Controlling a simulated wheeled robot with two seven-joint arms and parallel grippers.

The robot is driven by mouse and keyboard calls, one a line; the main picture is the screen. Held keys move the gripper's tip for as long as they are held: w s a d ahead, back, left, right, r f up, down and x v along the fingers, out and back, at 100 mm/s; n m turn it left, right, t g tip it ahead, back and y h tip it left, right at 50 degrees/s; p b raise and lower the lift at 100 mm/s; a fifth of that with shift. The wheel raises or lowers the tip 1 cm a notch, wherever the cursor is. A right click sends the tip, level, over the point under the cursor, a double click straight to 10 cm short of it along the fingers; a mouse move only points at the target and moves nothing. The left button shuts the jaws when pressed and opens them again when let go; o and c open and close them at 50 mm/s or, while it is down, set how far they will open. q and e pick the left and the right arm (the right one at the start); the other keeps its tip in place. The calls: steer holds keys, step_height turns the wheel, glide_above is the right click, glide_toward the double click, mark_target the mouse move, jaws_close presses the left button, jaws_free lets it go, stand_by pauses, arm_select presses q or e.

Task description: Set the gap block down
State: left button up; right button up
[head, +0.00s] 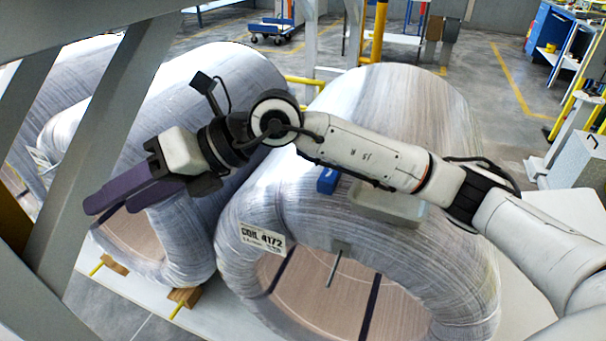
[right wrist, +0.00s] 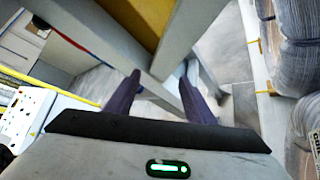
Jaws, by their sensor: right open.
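My right gripper (head: 108,206) reaches across to the left, in front of the left wrapped coil. Its two purple fingers are apart with nothing between them; they also show apart in the right wrist view (right wrist: 160,82). A wooden block (head: 184,296) with a yellow rod sits on the pale platform (head: 135,296) at the foot of the gap between the two front coils. A similar wooden block (head: 116,266) sits further left, under the left coil (head: 205,85). Neither touches my gripper. I cannot tell which one is the gap block. My left gripper does not show.
The right coil (head: 400,105), labelled 4172, stands below my right arm. A blue object (head: 328,181) and a pale tray (head: 385,205) show at its top. Grey frame beams (head: 85,150) stand close on the left. Another wrapped coil (head: 60,80) stands behind them.

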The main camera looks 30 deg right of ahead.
steer(key=w+d+f+m+h, duration=0.2)
steer(key=d+f+h, duration=0.1)
steer(key=d, duration=0.2)
steer(key=w+d+f+m+h, duration=0.1)
steer(key=d+f+m+h, duration=0.15)
steer(key=d, duration=0.35)
steer(key=m+g+h, duration=0.1)
steer(key=m+h, duration=0.9)
glide_toward(331, 171)
steer(key=x, duration=0.3)
steer(key=shift+a+f+b, duration=0.2)
steer(key=shift+f+b, duration=0.05)
steer(key=shift+b, duration=0.05)
steer(key=shift+h, duration=0.25)
steer(key=shift+p+x, duration=0.65)
steer(key=shift+x, duration=2.45)
steer(key=shift+d, duration=0.1)
steer(key=c, duration=1.2)
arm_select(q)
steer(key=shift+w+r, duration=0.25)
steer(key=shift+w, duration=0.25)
arm_select(e)
steer(key=shift+r, duration=0.1)
jaws_close()
steer(key=shift+w+r, duration=0.1)
